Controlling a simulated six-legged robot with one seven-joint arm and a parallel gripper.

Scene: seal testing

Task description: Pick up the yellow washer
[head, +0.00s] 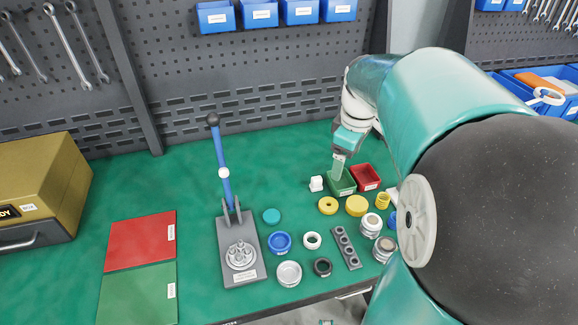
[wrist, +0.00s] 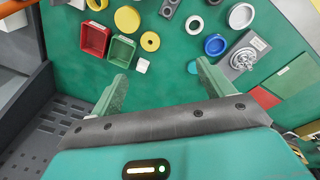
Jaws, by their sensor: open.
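The yellow washer (head: 328,205) is a flat ring with a small hole, lying on the green bench mat. It also shows in the wrist view (wrist: 150,41), ahead of the gap between my fingers and clear of them. A solid yellow disc (head: 356,206) lies to its right in the head view. My gripper (wrist: 162,78) is open and empty. In the head view its visible tip (head: 338,168) is over or behind the green bin, behind the washer; its exact height is hard to tell.
A green bin (head: 343,189), a red bin (head: 366,178) and a white block (head: 316,183) stand close behind the washer. A lever press (head: 240,255) stands at left. Several rings and caps lie in front. The mat left of the washer has some free room.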

